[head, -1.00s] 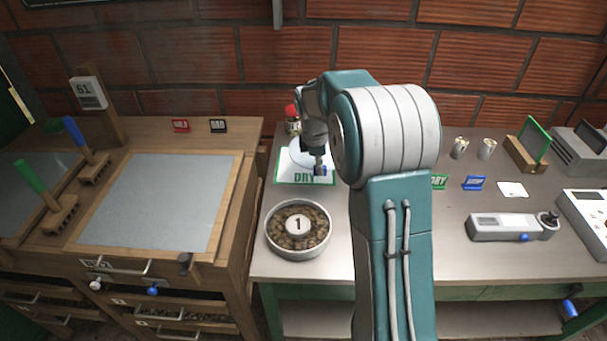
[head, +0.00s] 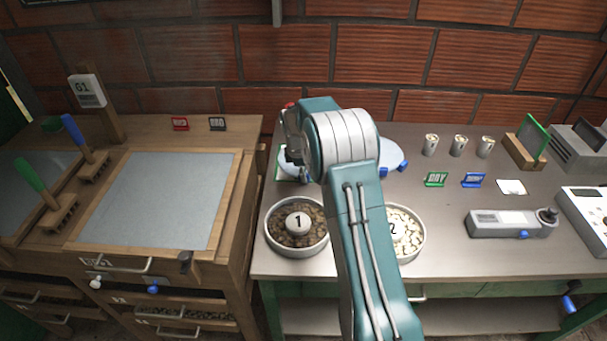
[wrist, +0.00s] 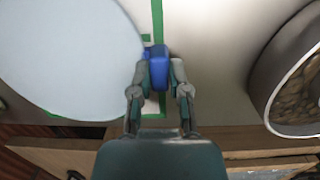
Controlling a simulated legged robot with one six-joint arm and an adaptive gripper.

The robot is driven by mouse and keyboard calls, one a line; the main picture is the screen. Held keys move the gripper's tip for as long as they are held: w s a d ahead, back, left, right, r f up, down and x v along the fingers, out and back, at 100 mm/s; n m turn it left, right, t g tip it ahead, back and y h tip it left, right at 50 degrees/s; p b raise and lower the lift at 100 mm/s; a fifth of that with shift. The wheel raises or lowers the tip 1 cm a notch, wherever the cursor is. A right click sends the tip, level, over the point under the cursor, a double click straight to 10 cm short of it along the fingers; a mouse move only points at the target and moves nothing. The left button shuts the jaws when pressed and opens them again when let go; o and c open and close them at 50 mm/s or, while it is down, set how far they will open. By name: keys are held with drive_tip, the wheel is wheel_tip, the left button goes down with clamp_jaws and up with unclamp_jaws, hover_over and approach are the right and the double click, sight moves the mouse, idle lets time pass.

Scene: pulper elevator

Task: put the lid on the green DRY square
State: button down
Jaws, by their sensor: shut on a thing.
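The lid is a pale blue-white disc with a blue tab (wrist: 158,66). In the wrist view the lid (wrist: 65,55) fills the left side, over part of the green-outlined DRY square (wrist: 157,18). My gripper (wrist: 158,84) is shut on the blue tab at the lid's edge. My arm hides the rest. I cannot tell whether the lid touches the square.
Bowl 1 (head: 284,249) stands in front of the square, and bowl 2 (head: 411,247) is partly behind my arm. A second disc with a blue tab (head: 394,154) lies to the right. Several cans (head: 459,144) and a green DRY sign (head: 436,179) stand farther right.

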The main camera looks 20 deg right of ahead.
drive_tip(key=shift+a, duration=0.15)
drive_tip(key=c, duration=0.6)
unclamp_jaws()
drive_tip(key=shift+f, duration=0.1)
